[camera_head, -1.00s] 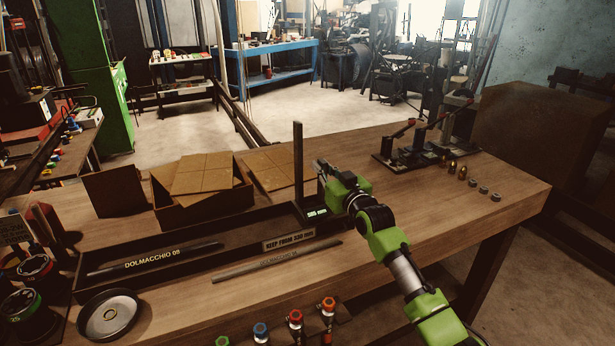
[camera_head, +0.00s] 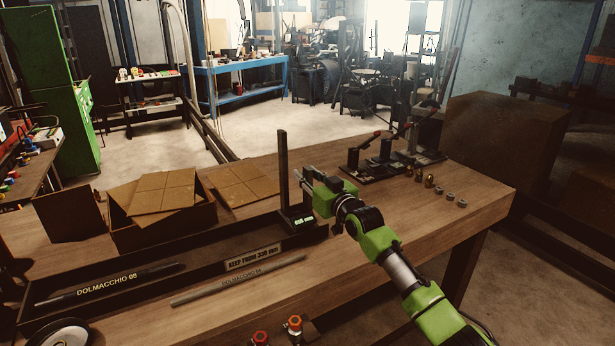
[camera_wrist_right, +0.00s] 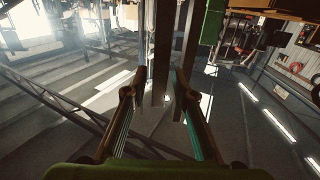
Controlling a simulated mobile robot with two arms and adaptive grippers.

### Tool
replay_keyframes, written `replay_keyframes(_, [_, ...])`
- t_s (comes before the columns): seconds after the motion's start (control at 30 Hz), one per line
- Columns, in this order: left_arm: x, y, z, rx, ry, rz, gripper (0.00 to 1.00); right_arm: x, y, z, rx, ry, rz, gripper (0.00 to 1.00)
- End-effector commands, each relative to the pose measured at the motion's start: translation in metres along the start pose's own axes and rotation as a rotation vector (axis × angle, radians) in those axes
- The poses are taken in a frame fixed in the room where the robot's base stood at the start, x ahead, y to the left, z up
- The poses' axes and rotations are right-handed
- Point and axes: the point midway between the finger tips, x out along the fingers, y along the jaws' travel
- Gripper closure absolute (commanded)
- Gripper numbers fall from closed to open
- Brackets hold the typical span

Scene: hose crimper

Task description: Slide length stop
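The length stop (camera_head: 297,220) is a dark block with a small lit display and a tall upright post (camera_head: 283,165). It sits at the right part of the long dark tray (camera_head: 215,267). I cannot read the display surely. My right gripper (camera_head: 306,179) is beside the post on its right, above the display. My left gripper is not in view.
A sign (camera_head: 253,257) marks the tray's front edge. A dark hose (camera_head: 110,284) lies in the tray, and a grey rod (camera_head: 238,279) in front. Cardboard boxes (camera_head: 165,230) stand behind. A lever tool (camera_head: 385,158) and small fittings (camera_head: 428,181) are at the right. The right tabletop is mostly clear.

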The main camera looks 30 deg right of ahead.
Motion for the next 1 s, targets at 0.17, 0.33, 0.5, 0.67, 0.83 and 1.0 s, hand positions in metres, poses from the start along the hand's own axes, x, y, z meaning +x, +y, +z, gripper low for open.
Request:
replay_keyframes(0.17, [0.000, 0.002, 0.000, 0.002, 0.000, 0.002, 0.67, 0.000, 0.000, 0.000, 0.000, 0.000, 0.000, 0.72])
replay_keyframes(0.33, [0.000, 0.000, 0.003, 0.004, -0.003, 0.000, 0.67, -0.001, 0.000, 0.000, 0.000, 0.000, -0.001, 0.72])
replay_keyframes(0.5, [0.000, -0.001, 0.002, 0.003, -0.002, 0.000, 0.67, -0.013, 0.000, 0.001, 0.002, 0.000, -0.001, 0.72])
replay_keyframes(0.67, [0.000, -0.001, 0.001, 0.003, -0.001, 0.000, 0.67, -0.040, -0.001, 0.002, 0.000, -0.001, -0.001, 0.72])
replay_keyframes(0.83, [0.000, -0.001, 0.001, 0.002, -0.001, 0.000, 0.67, -0.074, 0.000, 0.002, -0.002, -0.002, -0.001, 0.72])
replay_keyframes(1.0, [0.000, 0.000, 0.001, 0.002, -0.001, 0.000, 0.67, -0.102, 0.000, 0.002, 0.000, -0.001, -0.001, 0.72])
